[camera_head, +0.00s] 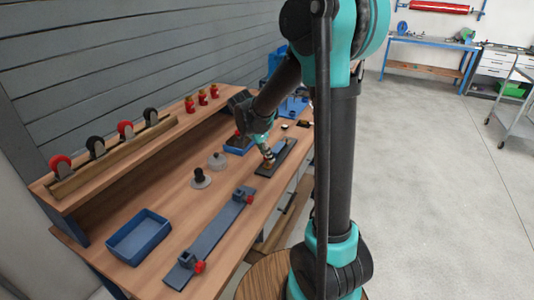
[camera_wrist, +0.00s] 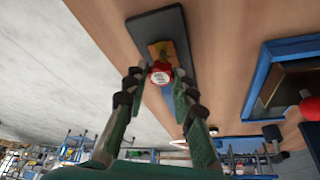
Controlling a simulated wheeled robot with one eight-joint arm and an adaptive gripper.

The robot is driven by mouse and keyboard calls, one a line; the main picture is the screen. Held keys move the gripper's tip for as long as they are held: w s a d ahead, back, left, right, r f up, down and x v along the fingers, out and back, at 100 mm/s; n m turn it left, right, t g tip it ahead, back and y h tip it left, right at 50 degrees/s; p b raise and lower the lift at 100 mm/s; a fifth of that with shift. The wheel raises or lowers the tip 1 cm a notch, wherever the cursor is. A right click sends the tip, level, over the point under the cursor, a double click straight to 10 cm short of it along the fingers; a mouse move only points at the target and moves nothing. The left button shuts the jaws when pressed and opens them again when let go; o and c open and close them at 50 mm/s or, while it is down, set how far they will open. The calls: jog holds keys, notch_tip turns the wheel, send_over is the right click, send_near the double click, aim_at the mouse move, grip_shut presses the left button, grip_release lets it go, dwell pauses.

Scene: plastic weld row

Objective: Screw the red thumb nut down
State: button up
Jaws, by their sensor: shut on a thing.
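The red thumb nut (camera_wrist: 159,77) shows in the wrist view with a pale top face. It sits over a tan block (camera_wrist: 157,48) on a dark rectangular plate (camera_wrist: 176,20). My gripper (camera_wrist: 157,84) has a finger on each side of the nut and is shut on it. In the head view my gripper (camera_head: 268,160) points down at the dark plate (camera_head: 288,148) on the bench; the nut is too small or hidden to make out there. How far down the nut sits cannot be told.
A grey rail with red-knobbed clamps (camera_head: 212,236) lies on the wooden bench, near an empty blue tray (camera_head: 112,246). Two round-based posts (camera_head: 200,181) stand left of the plate. A raised shelf (camera_head: 95,178) holds wheels and red items. A blue bin (camera_wrist: 268,62) lies beside the plate.

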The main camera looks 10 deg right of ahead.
jog(key=shift+f, duration=0.9)
dwell(1.4)
jog(key=m+g, duration=0.1)
jog(key=m, duration=0.3)
jog(key=shift+w+m+g+h, duration=0.15)
jog(key=shift+m+g+h, duration=0.15)
jog(key=shift+g, duration=0.1)
jog(key=m+g, duration=0.1)
jog(key=m, duration=0.1)
jog(key=m+g, duration=0.1)
jog(key=m, duration=0.2)
jog(key=shift+d, duration=0.1)
jog(key=m+y, duration=0.1)
jog(key=m, duration=0.2)
jog(key=m+g, duration=0.1)
jog(key=m, duration=0.1)
jog(key=shift+w+d+m+g+y, duration=0.1)
jog(key=shift+m+g+y, duration=0.2)
jog(key=shift+m+y, duration=0.1)
jog(key=m+y, duration=0.1)
jog(key=m, duration=0.3)
jog(key=shift+g, duration=0.4)
jog(key=o, duration=0.8)
jog(key=shift+o, duration=0.2)
